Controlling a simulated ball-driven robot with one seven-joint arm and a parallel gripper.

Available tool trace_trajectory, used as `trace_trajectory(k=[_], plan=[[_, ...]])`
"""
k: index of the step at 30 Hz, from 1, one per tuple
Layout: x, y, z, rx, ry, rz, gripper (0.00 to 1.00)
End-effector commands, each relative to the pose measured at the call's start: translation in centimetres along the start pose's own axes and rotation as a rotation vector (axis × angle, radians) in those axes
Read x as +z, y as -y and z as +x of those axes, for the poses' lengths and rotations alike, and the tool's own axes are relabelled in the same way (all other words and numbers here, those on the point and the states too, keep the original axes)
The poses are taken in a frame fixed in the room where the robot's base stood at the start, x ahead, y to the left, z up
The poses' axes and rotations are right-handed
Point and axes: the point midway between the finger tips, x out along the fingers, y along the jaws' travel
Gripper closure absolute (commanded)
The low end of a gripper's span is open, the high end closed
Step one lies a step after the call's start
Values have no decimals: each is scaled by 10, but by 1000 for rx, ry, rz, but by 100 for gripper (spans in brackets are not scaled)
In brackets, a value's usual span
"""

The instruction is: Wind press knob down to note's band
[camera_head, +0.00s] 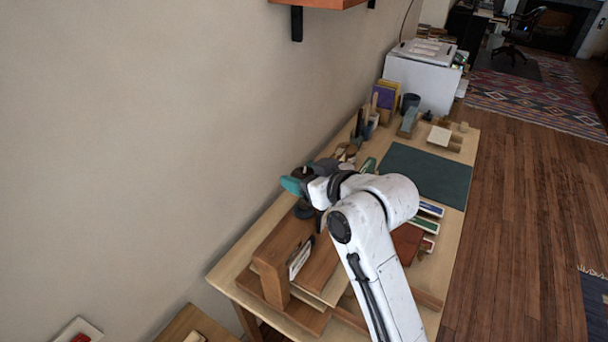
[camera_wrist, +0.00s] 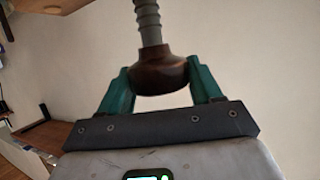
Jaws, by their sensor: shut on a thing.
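The wooden book press (camera_head: 288,256) stands at the near left end of the workbench. A white note (camera_head: 300,258) with print too small to read is on its front. In the wrist view the dark brown press knob (camera_wrist: 160,74) sits between the two teal fingers of my gripper (camera_wrist: 162,82), which is shut on it. A grey threaded screw (camera_wrist: 149,22) runs from the knob to the top of the picture. In the head view my gripper (camera_head: 295,180) is above the press and my arm hides part of it. The note's band cannot be made out.
A dark green mat (camera_head: 428,173) lies on the workbench (camera_head: 231,266) beyond my arm. Holders with tools and a white box (camera_head: 422,82) stand farther back. A wooden shelf (camera_head: 322,3) is on the wall above. Open floor lies to the right.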

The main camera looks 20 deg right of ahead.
Motion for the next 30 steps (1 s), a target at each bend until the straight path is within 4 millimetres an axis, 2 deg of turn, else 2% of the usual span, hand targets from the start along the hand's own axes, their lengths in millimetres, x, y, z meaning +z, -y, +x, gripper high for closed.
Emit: trace_trajectory(k=[11,30], plan=[[-1,2,0,165,2,67,66],[0,2,2,702,-8,291,66]])
